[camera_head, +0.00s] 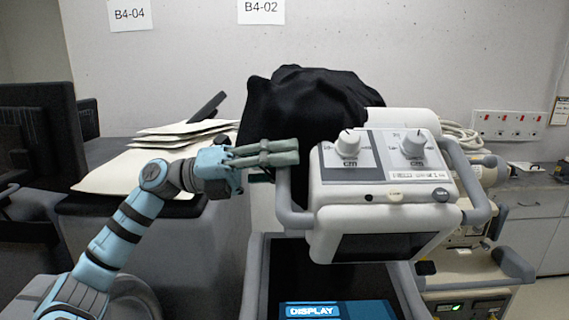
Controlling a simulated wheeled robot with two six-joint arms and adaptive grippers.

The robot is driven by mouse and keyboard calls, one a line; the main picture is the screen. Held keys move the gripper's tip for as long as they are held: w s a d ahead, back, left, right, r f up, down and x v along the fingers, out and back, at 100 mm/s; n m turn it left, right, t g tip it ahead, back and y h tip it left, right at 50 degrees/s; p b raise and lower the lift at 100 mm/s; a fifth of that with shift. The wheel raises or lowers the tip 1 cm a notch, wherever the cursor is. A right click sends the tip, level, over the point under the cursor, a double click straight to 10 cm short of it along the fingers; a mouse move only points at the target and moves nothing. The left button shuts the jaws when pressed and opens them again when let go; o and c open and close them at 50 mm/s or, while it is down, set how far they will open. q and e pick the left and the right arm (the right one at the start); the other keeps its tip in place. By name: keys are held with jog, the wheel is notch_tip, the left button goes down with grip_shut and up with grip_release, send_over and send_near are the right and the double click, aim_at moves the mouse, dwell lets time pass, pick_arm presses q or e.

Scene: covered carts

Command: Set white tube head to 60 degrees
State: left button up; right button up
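The white tube head (385,195) is in the centre right, with two knobs and "cm" scales on its sloping top panel. Its front face, with a dark window, is tilted downward. A grey handle bar runs down its left side (284,195) and another down its right side (472,178). My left gripper (297,154) reaches in from the left, its greenish fingers close together at the upper end of the left handle bar. I cannot tell whether they touch or grip it. My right gripper is out of view.
A black cover (305,100) stands behind the tube head. A blue "DISPLAY" panel (338,309) is below it. Papers (150,170) lie on a grey cart at left, beside dark monitors (40,140). A beige machine (480,265) stands at right.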

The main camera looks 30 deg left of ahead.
pick_arm(q)
jog(key=o, duration=0.5)
jog(key=r, duration=0.3)
jog(key=w+r, duration=0.1)
jog(key=r, duration=0.5)
jog(key=shift+w+a, duration=0.15)
jog(key=shift+w, duration=0.05)
jog(key=shift+o, duration=0.9)
jog(key=shift+w+a+r, duration=0.1)
jog(key=shift+w+r, duration=0.2)
jog(key=shift+r, duration=0.05)
jog(key=shift+s, duration=0.1)
